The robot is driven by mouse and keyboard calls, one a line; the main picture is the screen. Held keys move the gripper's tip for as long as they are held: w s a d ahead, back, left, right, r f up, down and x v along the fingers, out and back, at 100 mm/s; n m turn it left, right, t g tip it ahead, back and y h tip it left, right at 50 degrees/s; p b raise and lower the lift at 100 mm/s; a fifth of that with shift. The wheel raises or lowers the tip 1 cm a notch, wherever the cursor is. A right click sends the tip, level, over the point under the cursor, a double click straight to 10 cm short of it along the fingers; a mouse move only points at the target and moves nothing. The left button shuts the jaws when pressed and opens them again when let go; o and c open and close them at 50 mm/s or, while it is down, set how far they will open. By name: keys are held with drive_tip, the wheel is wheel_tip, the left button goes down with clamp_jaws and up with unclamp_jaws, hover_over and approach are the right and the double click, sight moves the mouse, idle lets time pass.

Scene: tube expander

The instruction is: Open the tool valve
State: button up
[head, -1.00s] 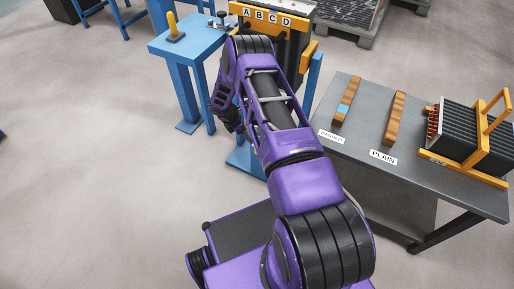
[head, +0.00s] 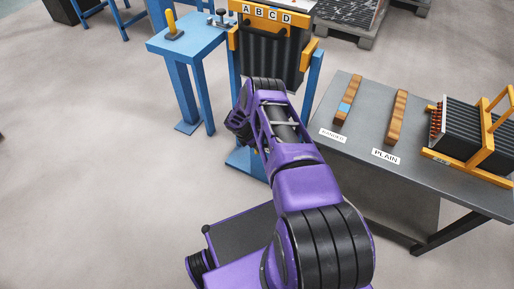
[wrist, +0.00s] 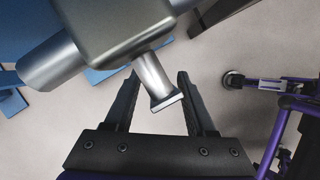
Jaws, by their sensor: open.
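In the wrist view, a grey metal body (wrist: 115,28) fills the upper middle, with a round pipe (wrist: 48,62) at its left. It looks like the tool valve, though no label shows. A short metal stem (wrist: 153,75) with a flat end plate (wrist: 166,101) reaches down from it. My gripper (wrist: 154,82) is open, with one dark finger on each side of the stem. The stem lies between the fingers in the picture; I cannot tell whether either touches it. In the head view my arm hides the gripper and this metal part.
A blue-legged stand with a yellow A-B-C-D header (head: 267,14) and a dark finned block (head: 272,55) stands ahead. A blue side table (head: 187,42) bears a yellow-handled tool (head: 172,25). A grey table (head: 365,130) at right holds wooden racks and a caged finned unit (head: 470,135).

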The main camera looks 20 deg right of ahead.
clamp_jaws()
idle(1.3)
